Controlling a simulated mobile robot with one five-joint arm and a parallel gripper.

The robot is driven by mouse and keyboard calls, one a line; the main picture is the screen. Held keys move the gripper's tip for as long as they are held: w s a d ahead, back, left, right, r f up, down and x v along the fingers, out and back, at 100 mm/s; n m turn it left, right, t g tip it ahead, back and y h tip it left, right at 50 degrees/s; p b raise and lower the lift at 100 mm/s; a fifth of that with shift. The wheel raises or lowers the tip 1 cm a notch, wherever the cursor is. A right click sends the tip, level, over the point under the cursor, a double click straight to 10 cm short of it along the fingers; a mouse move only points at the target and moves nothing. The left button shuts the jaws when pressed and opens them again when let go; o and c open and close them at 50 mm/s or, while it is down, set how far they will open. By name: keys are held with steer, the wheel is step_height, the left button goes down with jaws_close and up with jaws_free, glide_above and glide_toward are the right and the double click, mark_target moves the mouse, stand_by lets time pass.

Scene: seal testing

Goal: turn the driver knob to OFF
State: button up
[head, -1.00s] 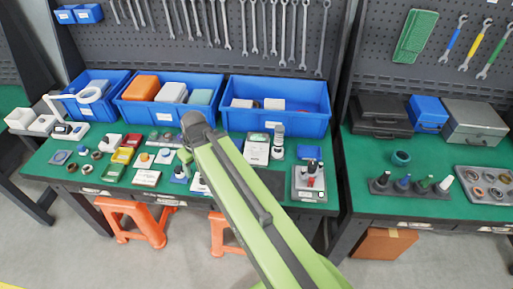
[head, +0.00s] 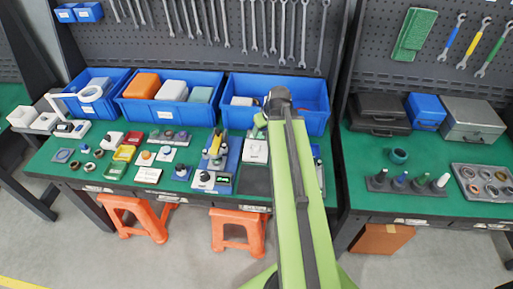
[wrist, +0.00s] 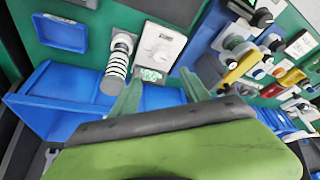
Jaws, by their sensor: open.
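A white box with a round knob (wrist: 160,46) on its face and a lit green display (wrist: 150,75) stands upper middle in the wrist view. I take it for the driver; the knob's marks are too small to read. In the head view the white box (head: 254,152) shows just left of my arm. My gripper (wrist: 158,90) is open and empty, its two green fingers apart, near the display end of the box and short of the knob. In the head view my wrist hides most of the gripper.
A spring-wrapped cylinder (wrist: 118,62) stands beside the white box. A blue bin (head: 290,100) lies behind it. A blue-based fixture with a yellow part (head: 216,150) stands to the left. Several small parts crowd the table's left side.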

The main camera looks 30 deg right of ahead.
mark_target(256, 146)
steer(key=b+x, duration=1.2)
steer(key=x, duration=0.3)
steer(key=shift+f+b, duration=0.15)
steer(key=shift+b, duration=0.25)
jaws_close()
steer(key=shift+a+m, duration=0.1)
steer(key=shift+m, duration=0.3)
steer(key=m+h, duration=0.1)
steer(key=m, duration=0.1)
steer(key=shift+m+g, duration=0.3)
steer(key=shift+m, duration=0.1)
steer(key=shift+a+m+g+h, duration=0.15)
steer(key=shift+m+h, duration=0.25)
steer(key=shift+m, duration=0.6)
steer(key=shift+m+g+h, duration=0.25)
steer(key=shift+m+h, duration=0.15)
steer(key=shift+m, duration=0.6)
